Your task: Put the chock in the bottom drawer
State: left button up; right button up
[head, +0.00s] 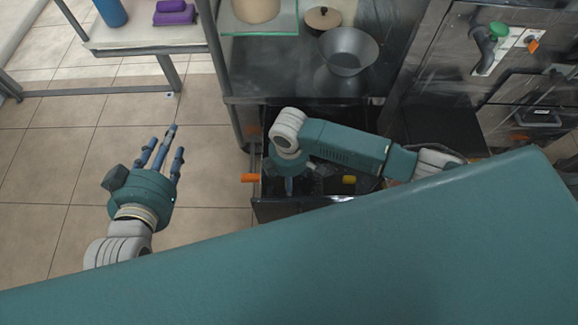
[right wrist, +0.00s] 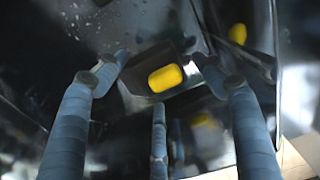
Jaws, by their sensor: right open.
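A black drawer (head: 290,208) stands open below the metal shelf, and the right arm reaches over it. My right gripper (head: 289,186) points down into the drawer. In the right wrist view its fingers are spread, with nothing gripped between them. A dark piece with a yellow patch (right wrist: 165,78), seemingly the chock, lies on the drawer floor beyond the fingertips, apart from them. A yellow patch (head: 349,180) also shows inside the drawer in the head view, right of the gripper. My left gripper (head: 165,145) is open and empty above the tiled floor.
A metal bowl (head: 348,50) and a round lidded pot (head: 323,18) stand on the shelf above the drawer. A white table (head: 140,33) with purple and blue items is at upper left. A machine panel (head: 510,50) is at right. The tiled floor at left is clear.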

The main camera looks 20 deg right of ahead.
notch_tip(320, 180, up, 6)
jog(key=shift+f+p, duration=0.25)
jog(key=shift+p, duration=0.8)
notch_tip(320, 180, up, 3)
jog(key=shift+r+p, duration=0.1)
jog(key=shift+p, duration=0.45)
pick_arm(q)
jog(key=s+a+f+g+y, duration=0.1)
jog(key=s+a+f+g, duration=0.2)
jog(key=s, duration=0.5)
jog(key=s+a+f+g+y, duration=0.1)
jog(key=s+a+f+g, duration=0.2)
jog(key=s+f+g, duration=0.3)
jog(key=shift+s+f+n+g+y+p, duration=0.4)
jog(key=shift+s+f, duration=0.55)
jog(key=shift+s, duration=0.75)
pick_arm(e)
jog(key=shift+r, duration=1.35)
